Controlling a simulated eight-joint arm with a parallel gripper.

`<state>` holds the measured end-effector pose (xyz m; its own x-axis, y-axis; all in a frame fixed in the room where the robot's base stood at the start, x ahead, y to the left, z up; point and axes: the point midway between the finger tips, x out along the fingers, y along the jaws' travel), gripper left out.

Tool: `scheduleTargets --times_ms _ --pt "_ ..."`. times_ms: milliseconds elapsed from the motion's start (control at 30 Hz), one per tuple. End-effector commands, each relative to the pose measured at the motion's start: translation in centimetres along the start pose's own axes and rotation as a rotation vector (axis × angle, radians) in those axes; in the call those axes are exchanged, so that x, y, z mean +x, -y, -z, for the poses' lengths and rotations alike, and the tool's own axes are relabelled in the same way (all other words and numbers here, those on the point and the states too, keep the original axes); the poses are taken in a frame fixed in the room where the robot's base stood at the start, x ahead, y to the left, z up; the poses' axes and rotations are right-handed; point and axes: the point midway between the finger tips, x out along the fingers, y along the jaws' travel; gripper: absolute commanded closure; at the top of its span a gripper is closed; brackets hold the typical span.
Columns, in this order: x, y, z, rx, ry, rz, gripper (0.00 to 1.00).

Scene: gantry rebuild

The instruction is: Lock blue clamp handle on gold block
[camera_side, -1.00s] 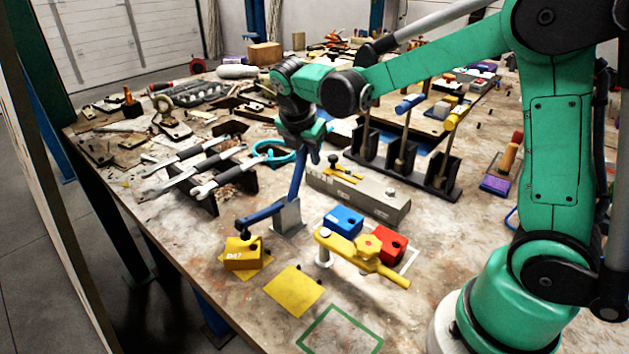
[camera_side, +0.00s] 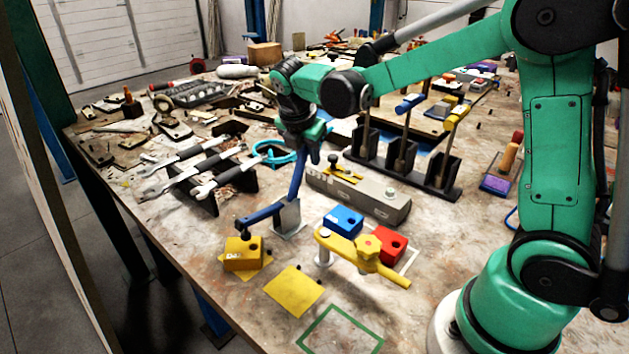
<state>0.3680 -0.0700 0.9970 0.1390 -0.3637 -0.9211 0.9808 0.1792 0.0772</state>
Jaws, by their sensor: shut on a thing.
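The gold block (camera_side: 241,256) sits on a yellow square on the table, left of centre. The blue clamp stands beside it on a grey base (camera_side: 289,219). Its blue arm (camera_side: 262,214) reaches left over the gold block, with its dark tip above the block's top; I cannot tell whether the tip touches. The blue clamp handle (camera_side: 297,180) stands nearly upright. My gripper (camera_side: 303,157) points down at the upper end of the handle and is shut on it. The fingertips are small and partly hidden by the gripper body.
A blue block (camera_side: 342,221) and a red block (camera_side: 390,243) stand to the right, with a yellow clamp (camera_side: 352,252) in front. A grey bar (camera_side: 372,197) lies behind. A wrench rack (camera_side: 208,175) stands to the left. An empty yellow square (camera_side: 293,291) and green outline (camera_side: 340,331) are in front.

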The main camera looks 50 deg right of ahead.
Motion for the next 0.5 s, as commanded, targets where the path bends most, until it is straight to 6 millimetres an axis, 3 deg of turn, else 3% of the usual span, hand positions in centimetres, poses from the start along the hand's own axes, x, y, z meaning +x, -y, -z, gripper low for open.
scheduleTargets --times_ms 267,500 --pt "-0.3 -0.1 0.3 -0.007 0.037 0.005 1.0" --pt "-1.2 -0.4 1.2 -0.029 0.169 0.021 1.0"
